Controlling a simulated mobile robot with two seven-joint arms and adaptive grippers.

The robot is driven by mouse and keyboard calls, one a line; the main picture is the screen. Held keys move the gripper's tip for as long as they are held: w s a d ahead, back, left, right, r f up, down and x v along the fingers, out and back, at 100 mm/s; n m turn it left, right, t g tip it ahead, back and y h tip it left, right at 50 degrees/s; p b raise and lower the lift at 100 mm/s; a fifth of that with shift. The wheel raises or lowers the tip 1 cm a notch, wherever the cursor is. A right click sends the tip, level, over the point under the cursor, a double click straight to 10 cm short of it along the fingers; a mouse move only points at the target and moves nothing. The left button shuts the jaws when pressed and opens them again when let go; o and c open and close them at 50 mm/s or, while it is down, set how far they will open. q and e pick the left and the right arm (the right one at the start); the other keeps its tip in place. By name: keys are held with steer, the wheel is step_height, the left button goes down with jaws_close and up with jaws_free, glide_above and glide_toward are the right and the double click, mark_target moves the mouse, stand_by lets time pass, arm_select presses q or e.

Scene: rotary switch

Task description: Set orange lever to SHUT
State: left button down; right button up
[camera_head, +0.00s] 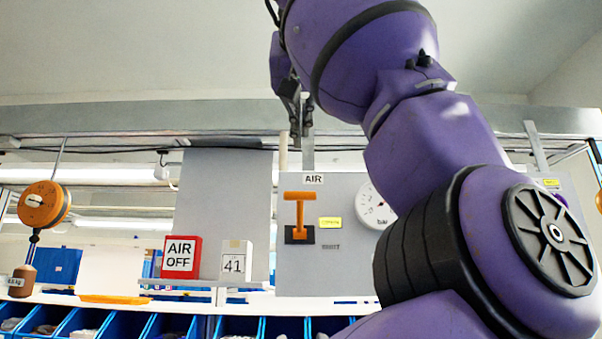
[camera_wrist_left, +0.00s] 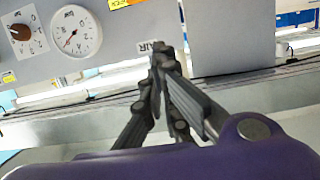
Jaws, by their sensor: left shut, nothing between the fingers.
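The orange lever (camera_head: 299,209) is T-shaped and stands upright on a black base (camera_head: 299,236) on a grey panel (camera_head: 345,275). An AIR label (camera_head: 313,179) is above it, and a yellow label (camera_head: 330,222) and small faint lettering that looks like SHUT (camera_head: 331,246) are to its right. My left gripper (camera_head: 303,128) is shut and empty, pointing down above the panel, apart from the lever in the picture. In the left wrist view its closed fingers (camera_wrist_left: 161,52) overlap the AIR label; orange and yellow patches at the top edge cannot be told apart clearly. My right gripper is not in view.
A round gauge (camera_head: 371,209) is right of the lever, partly behind my arm. A red AIR OFF sign (camera_head: 181,257) and a white block marked 41 (camera_head: 236,262) stand on a shelf to the left. An orange dial scale (camera_head: 43,205) hangs far left. Blue bins (camera_head: 170,325) line the bottom.

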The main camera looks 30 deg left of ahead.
arm_select(q)
steer(key=x, duration=0.9)
steer(key=shift+w+a+f, duration=0.1)
steer(key=shift+w+a, duration=0.15)
steer(key=shift+s+d+f, duration=0.3)
steer(key=shift+s+f, duration=0.1)
steer(key=shift+f, duration=0.15)
steer(key=shift+s+d+f, duration=0.25)
steer(key=shift+s+f, duration=0.1)
steer(key=shift+f, duration=0.25)
steer(key=shift+s+d+f, duration=0.2)
steer(key=shift+s, duration=0.05)
steer(key=shift+s+f, duration=0.1)
steer(key=shift+f, duration=0.15)
steer(key=shift+a, duration=0.15)
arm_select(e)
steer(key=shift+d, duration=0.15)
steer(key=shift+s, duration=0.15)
